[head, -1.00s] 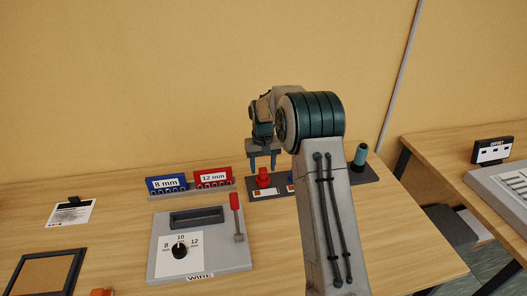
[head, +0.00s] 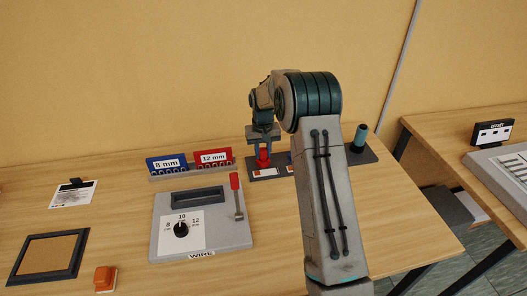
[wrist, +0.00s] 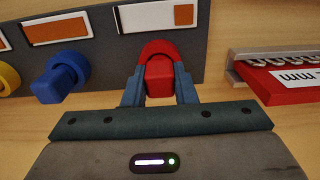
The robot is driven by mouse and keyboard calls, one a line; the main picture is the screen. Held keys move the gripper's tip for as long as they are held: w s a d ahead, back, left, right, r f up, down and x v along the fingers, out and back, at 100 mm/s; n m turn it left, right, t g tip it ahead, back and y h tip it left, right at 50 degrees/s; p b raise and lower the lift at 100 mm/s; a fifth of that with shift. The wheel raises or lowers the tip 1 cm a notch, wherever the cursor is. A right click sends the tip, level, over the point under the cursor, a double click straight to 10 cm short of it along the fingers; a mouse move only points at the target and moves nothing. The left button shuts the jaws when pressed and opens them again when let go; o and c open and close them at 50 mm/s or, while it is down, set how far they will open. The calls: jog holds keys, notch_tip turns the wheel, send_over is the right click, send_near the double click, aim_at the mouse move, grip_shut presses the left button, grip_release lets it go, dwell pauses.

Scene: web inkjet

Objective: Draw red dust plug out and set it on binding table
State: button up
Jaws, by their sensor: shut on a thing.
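The red dust plug (head: 263,162) stands at the left end of a dark grey base strip on the wooden binding table (head: 290,225). My gripper (head: 262,158) is around it from above, and its fingers are shut on it. In the wrist view the red plug (wrist: 159,78) sits between the two blue-grey fingertips of my gripper (wrist: 159,90). The plug still appears to be at its place on the strip (wrist: 215,45); whether it is seated or slightly raised I cannot tell.
A blue plug (wrist: 60,78) and a yellow plug (wrist: 8,77) are beside it on the strip. The red 12 mm holder (head: 213,158) and blue 8 mm holder (head: 167,163) stand to the left. A grey machine (head: 200,225) with a red-handled lever is in front. Bare tabletop lies right of it.

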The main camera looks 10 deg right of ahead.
aim_at(263, 149)
jog(key=shift+r+p, duration=1.05)
jog(key=shift+r, duration=0.9)
